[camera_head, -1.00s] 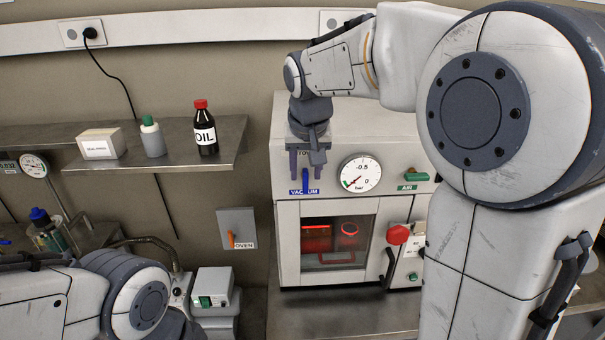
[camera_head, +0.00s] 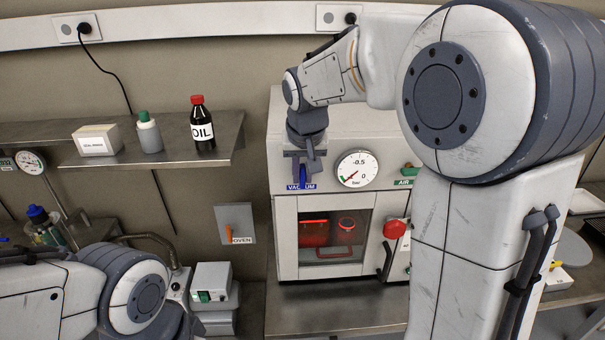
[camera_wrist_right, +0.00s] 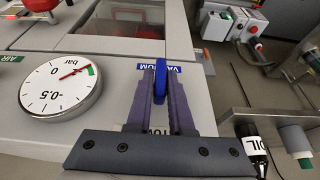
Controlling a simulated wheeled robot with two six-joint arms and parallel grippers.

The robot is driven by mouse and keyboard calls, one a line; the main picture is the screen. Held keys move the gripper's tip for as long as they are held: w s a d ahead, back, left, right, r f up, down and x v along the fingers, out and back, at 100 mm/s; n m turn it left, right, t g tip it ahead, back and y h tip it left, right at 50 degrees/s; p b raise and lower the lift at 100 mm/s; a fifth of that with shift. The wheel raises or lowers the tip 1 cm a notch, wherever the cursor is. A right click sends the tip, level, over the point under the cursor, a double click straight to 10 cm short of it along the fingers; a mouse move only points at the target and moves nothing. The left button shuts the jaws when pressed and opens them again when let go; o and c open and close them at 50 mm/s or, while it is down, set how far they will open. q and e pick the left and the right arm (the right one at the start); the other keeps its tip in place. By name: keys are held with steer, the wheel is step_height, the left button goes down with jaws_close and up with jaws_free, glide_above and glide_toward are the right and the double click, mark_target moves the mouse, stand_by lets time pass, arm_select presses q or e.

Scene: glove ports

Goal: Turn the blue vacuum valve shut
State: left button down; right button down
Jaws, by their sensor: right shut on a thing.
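The blue vacuum valve (camera_head: 303,181) is a small lever on the front of the white oven, above the VACUUM label (camera_head: 299,187). In the right wrist view the blue lever (camera_wrist_right: 159,84) lies between the two fingers, roughly in line with them. My right gripper (camera_head: 300,170) reaches down to it from above and is shut on the lever; its fingers (camera_wrist_right: 160,74) flank it on both sides. The gripper hides the lever's upper part in the head view. My left arm shows at the lower left, but its gripper is out of view.
A round bar gauge (camera_head: 357,169) sits just right of the valve, with a green AIR valve (camera_head: 409,170) beyond it. The oven door window (camera_head: 335,235) and a red knob (camera_head: 395,229) are below. A shelf (camera_head: 228,140) with an oil bottle (camera_head: 202,125) is at left.

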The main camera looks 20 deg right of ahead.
steer(key=y+b, duration=0.1)
steer(key=t+y+b, duration=0.1)
steer(key=shift+d+f+m+y, duration=0.15)
steer(key=shift+d+m+y, duration=0.1)
steer(key=shift+m+y, duration=0.05)
steer(key=shift+s+d+f+m+t+y+b, duration=0.1)
steer(key=shift+m+t+y+b, duration=0.7)
steer(key=shift+y+b, duration=2.3)
steer(key=shift+f+m+t+y+b, duration=0.15)
steer(key=shift+m+t+y+b, duration=0.7)
steer(key=shift+b, duration=4)
steer(key=shift+s+d+f+m+t+y+b, duration=0.1)
steer(key=shift+m+t+y+b, duration=0.25)
steer(key=shift+t+y+b, duration=1.9)
steer(key=g+b, duration=0.1)
steer(key=b, duration=0.2)
steer(key=shift+g+y+b, duration=0.3)
steer(key=shift+g, duration=0.1)
steer(key=c, duration=0.9)
jaws_free()
steer(key=shift+w+a, duration=0.1)
steer(key=shift+o, duration=0.2)
steer(key=shift+r, duration=0.1)
